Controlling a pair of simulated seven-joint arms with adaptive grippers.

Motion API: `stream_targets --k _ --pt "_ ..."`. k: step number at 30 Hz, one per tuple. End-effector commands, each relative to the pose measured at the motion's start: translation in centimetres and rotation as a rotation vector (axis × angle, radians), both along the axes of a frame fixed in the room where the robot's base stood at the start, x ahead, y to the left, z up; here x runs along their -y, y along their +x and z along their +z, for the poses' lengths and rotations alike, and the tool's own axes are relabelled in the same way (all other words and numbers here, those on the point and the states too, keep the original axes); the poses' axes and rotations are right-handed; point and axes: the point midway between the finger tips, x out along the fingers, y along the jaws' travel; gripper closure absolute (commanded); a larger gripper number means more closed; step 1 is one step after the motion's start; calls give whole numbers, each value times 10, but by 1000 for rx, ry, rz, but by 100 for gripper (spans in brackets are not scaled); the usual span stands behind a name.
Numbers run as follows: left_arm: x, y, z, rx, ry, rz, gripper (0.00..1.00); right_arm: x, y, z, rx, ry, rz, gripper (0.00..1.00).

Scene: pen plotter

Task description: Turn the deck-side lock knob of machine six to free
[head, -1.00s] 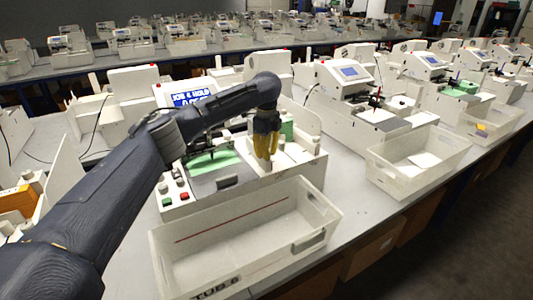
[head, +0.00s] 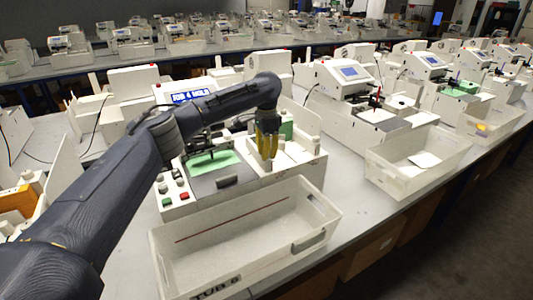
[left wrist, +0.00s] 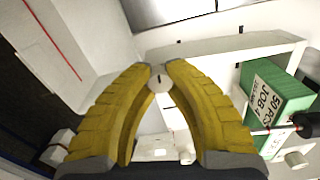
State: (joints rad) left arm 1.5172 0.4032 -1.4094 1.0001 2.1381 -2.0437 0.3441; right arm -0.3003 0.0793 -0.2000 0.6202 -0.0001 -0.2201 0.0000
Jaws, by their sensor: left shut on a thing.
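Machine six (head: 300,178), a white plotter with a grey deck, stands behind the tub marked TUB 6 (head: 170,258). My left gripper (head: 268,155) points down at the right side of its deck. In the left wrist view, the yellow fingers (left wrist: 158,74) close on a small round white knob (left wrist: 158,84) with a dark mark. The fingertips touch it from both sides. In the head view the knob is hidden by the fingers. I cannot read which setting the knob points to. My right gripper is not in view.
A green box (left wrist: 280,92) with a job label stands close to the gripper, beside a dark-ended rod (left wrist: 306,124). Red and green buttons (head: 166,201) sit at the deck's front left. My left arm partly covers the blue screen (head: 192,96). Another tub (head: 385,178) stands to the right.

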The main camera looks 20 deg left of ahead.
Motion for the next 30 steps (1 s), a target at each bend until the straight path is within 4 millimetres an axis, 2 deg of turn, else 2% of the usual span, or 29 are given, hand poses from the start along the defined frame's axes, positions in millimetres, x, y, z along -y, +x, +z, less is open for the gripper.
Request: stream_targets --k 11,28,29,30 --pt "0 0 1 2 -1 147 100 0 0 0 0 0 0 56" --pt "0 0 1 2 -1 170 100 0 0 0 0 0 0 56" --pt "0 0 1 2 -1 170 82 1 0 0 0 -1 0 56" --pt "0 0 1 2 -1 169 77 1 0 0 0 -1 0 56"
